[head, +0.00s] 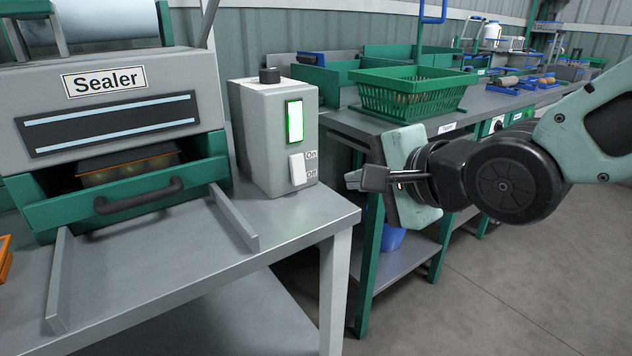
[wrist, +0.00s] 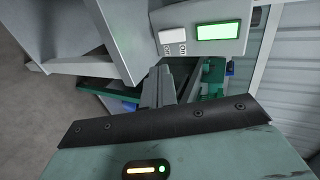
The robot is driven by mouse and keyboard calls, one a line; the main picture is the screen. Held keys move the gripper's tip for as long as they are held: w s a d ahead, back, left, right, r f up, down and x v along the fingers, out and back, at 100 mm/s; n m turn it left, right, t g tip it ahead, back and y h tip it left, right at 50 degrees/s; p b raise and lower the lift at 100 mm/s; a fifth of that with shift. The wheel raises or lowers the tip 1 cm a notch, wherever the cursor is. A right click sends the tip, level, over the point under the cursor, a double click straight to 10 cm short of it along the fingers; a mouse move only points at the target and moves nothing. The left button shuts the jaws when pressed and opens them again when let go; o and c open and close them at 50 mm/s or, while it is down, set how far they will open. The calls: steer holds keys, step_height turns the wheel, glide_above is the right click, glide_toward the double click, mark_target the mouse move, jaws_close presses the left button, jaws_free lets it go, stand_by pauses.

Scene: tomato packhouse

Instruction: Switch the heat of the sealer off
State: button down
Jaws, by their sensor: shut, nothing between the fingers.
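The grey sealer (head: 110,95) stands on the metal table at the left, with its green drawer (head: 120,205) pulled partly out. Beside it is a grey control box (head: 262,140) with a green lamp (head: 294,121) lit. Below the lamp is a white rocker switch (head: 297,169), labelled On above and Off below. The switch (wrist: 173,36) and lit lamp (wrist: 219,31) also show in the wrist view. My gripper (head: 352,180) is shut and empty, to the right of the switch and apart from it. Its fingers (wrist: 158,88) point toward the box in the wrist view.
A dark tray (head: 127,163) with round produce sits in the drawer. Low metal rails (head: 233,217) stand on the table (head: 200,265) in front of the sealer. A green basket (head: 413,95) rests on the bench behind. Open floor lies at the right.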

steer(key=shift+w+a+r+p, duration=0.1)
steer(key=shift+a+p, duration=0.05)
steer(key=shift+p, duration=0.4)
steer(key=p+x, duration=0.2)
steer(key=p, duration=0.6)
steer(key=shift+r+p, duration=0.1)
steer(key=shift+p, duration=0.3)
steer(key=p, duration=0.4)
glide_toward(300, 178)
steer(key=x, duration=0.6)
steer(key=shift+w+a, duration=0.1)
steer(key=shift+w, duration=0.1)
